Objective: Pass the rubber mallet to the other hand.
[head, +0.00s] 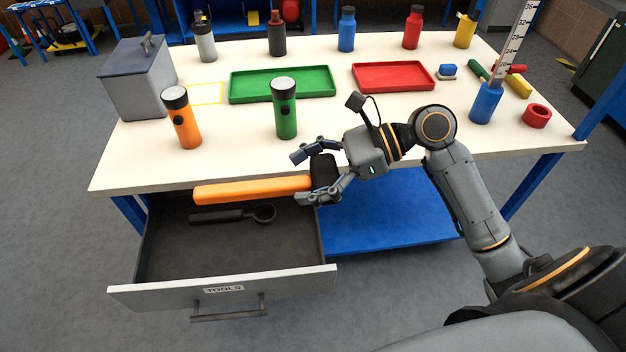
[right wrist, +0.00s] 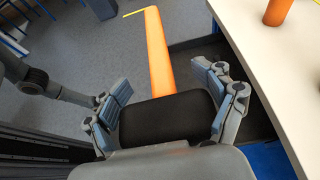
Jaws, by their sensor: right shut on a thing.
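The rubber mallet has an orange handle (head: 250,189) and a black head (head: 323,172). My right gripper (head: 304,178) is shut on the black head, with one finger on each side of it. The mallet is held at the table's front edge, above the open drawer, its handle reaching left. In the right wrist view the black head (right wrist: 166,120) sits between the fingers, and the orange handle (right wrist: 158,52) extends away from me, free along its length. My left gripper is not in the head view. A grey arm part of mine shows at the left of the right wrist view.
On the table (head: 225,150) stand an orange flashlight (head: 185,125), a green flashlight (head: 284,115), a grey box (head: 137,85), a green tray (head: 235,88) and a red tray (head: 393,88). Floor left of the drawer is clear.

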